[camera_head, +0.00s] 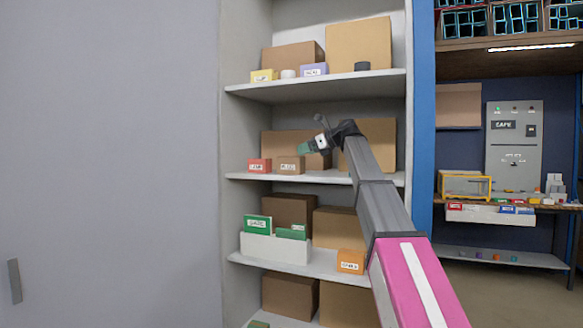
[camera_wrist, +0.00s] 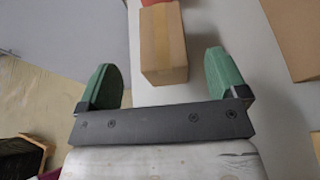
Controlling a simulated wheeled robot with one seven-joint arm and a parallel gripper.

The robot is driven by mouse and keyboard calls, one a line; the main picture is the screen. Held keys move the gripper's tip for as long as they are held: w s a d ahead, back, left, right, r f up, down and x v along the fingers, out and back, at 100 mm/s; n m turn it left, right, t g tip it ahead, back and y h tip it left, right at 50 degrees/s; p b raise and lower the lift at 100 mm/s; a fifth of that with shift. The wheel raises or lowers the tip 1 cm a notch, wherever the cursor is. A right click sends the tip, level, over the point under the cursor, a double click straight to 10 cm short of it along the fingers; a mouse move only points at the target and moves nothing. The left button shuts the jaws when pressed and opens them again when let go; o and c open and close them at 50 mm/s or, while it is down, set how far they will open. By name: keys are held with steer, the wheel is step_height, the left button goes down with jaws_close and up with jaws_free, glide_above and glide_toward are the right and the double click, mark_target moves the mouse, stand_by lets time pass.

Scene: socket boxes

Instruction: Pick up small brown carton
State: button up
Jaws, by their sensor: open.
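The small brown carton (camera_head: 290,165) with a white label stands near the front edge of the middle shelf, just right of a red box. In the wrist view the small brown carton (camera_wrist: 163,48) lies ahead of my gripper. My gripper (camera_head: 306,147) is at the shelf, above and slightly right of the carton in the head view. Its two green fingers (camera_wrist: 163,76) are open and empty in the wrist view. The carton lines up with the gap between them, a little nearer the right finger, and does not appear to be touched.
The red box (camera_head: 260,166) stands next to the carton; a red edge (camera_wrist: 158,2) shows beyond it. Larger cardboard boxes (camera_head: 380,140) stand behind and to the right on the middle shelf (camera_head: 335,177). The upper shelf (camera_head: 330,82) is overhead. A blue upright (camera_head: 423,120) bounds the right side.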

mark_target(291, 165)
steer(key=x, duration=0.6)
steer(key=shift+w+f, duration=0.1)
steer(key=shift+f, duration=0.3)
steer(key=c, duration=1)
steer(key=shift+r, duration=0.1)
steer(key=shift+c, duration=1.4)
